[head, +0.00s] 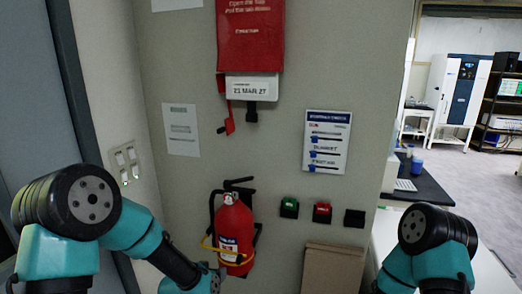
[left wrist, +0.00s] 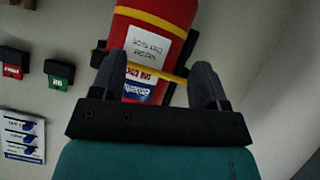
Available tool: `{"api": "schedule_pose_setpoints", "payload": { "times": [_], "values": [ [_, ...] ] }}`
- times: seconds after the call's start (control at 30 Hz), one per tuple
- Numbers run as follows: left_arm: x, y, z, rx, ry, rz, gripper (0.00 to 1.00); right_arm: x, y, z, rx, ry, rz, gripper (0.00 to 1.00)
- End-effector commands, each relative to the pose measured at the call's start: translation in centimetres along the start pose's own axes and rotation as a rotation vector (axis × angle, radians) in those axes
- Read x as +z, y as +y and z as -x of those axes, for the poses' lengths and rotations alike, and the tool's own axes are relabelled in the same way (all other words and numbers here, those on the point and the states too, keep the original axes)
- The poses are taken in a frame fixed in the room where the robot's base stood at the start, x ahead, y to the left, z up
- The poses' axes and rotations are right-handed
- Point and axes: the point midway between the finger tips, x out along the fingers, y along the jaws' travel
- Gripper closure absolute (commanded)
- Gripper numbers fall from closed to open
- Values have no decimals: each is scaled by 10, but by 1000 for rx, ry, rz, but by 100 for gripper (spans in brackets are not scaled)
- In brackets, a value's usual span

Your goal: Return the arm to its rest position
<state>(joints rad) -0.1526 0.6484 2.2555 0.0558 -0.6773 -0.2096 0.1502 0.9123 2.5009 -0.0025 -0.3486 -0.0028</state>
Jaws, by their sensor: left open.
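My left arm (head: 150,245) is teal and black and comes in from the left in the head view. It reaches toward the lower part of the wall. My left gripper (left wrist: 158,64) shows in the left wrist view with its two black fingers apart. A red fire extinguisher (head: 234,222) with a yellow band hangs on the wall in a black bracket. In the left wrist view the extinguisher (left wrist: 150,55) appears between and beyond the fingers; I cannot tell whether they touch it. My right arm (head: 430,250) is at the lower right, and its gripper is out of view.
Green (head: 289,207) and red (head: 322,212) switches sit right of the extinguisher. A brown panel (head: 332,268) is below them. A wall switch plate (head: 125,163) is at left. A dark-topped bench (head: 425,185) stands at right.

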Motion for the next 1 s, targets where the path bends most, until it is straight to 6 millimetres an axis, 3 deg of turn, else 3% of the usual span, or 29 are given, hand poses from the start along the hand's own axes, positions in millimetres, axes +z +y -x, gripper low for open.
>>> {"api": "schedule_pose_setpoints", "payload": {
  "times": [0.03,0.17,0.3,0.4,0.5,0.6,0.7,1.0],
  "values": [
    [32,-10,0,-7,-76,29,32,0,0,0,0,0,0,57],
    [107,-29,8,-16,-261,108,32,0,0,0,0,0,0,57],
    [187,-43,29,-28,-465,206,32,0,0,0,0,0,0,57],
    [240,-48,51,-35,-610,281,32,0,0,0,0,0,0,57],
    [281,-49,74,-40,-729,346,32,0,0,0,0,0,0,57],
    [306,-48,90,-42,-809,391,32,0,0,0,0,0,0,57],
    [317,-46,98,-43,-845,410,32,0,0,0,0,0,0,57],
    [317,-46,99,-43,-847,412,32,0,0,0,0,0,0,57]
  ]
}}
